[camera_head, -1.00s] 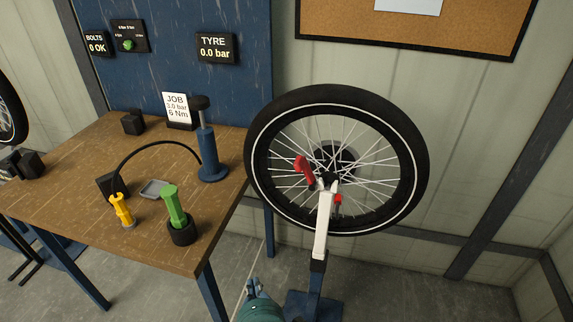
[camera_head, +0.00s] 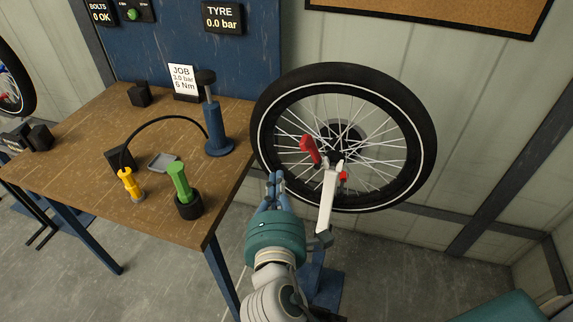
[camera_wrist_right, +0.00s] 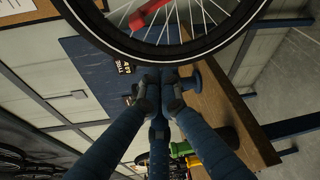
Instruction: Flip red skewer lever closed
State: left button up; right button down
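The red skewer lever (camera_head: 311,150) stands up and tilts left at the hub of the wheel (camera_head: 262,150), at the top of the white fork arm (camera_head: 327,200). A small red piece (camera_head: 343,176) shows on the hub's other side. My right gripper (camera_head: 276,178) is below and left of the lever, apart from it, with its fingertips together and nothing seen between them. In the right wrist view, the fingers (camera_wrist_right: 159,77) meet just below the tyre, and the red lever (camera_wrist_right: 150,13) shows beyond the rim at the top. My left gripper is not in view.
A wooden bench (camera_head: 80,135) stands left, its edge close to my right gripper. It holds a blue pump (camera_head: 218,130), a green-handled tool (camera_head: 180,180), a yellow tool (camera_head: 130,184) and a job card (camera_head: 183,78). A blue stand base (camera_head: 325,288) is on the floor below the wheel.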

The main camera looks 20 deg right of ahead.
aim_at(311, 152)
jog(key=w+d+p, duration=0.4)
jog(key=w+d, duration=0.1)
jog(key=w, duration=0.1)
jog(key=shift+w+d+r, duration=0.2)
jog(key=shift+w+d, duration=0.1)
jog(key=shift+w, duration=0.1)
jog(key=shift+w, duration=0.1)
